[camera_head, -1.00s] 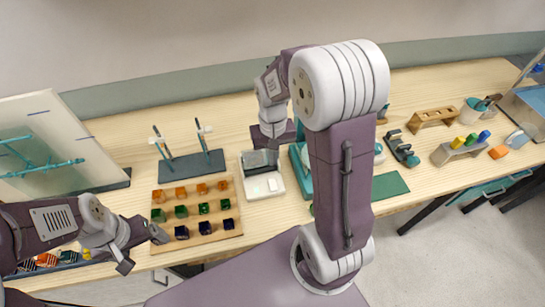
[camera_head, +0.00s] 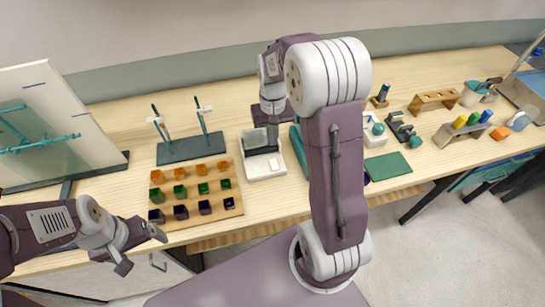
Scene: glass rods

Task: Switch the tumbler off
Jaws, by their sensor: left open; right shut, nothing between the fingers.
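My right gripper (camera_head: 272,145) is shut and empty, pointing down over the dark back part of the device. I cannot tell whether it touches it. My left gripper (camera_head: 141,249) is open and empty at the bench's front edge, on the left, well away from the device.
A wooden block of coloured cubes (camera_head: 229,205) lies left of the device, with a dark stand with two upright rods (camera_head: 185,152) behind it. A green mat (camera_head: 388,166), a wooden rack (camera_head: 434,101) and several tools lie to the right. My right arm hides part of the bench.

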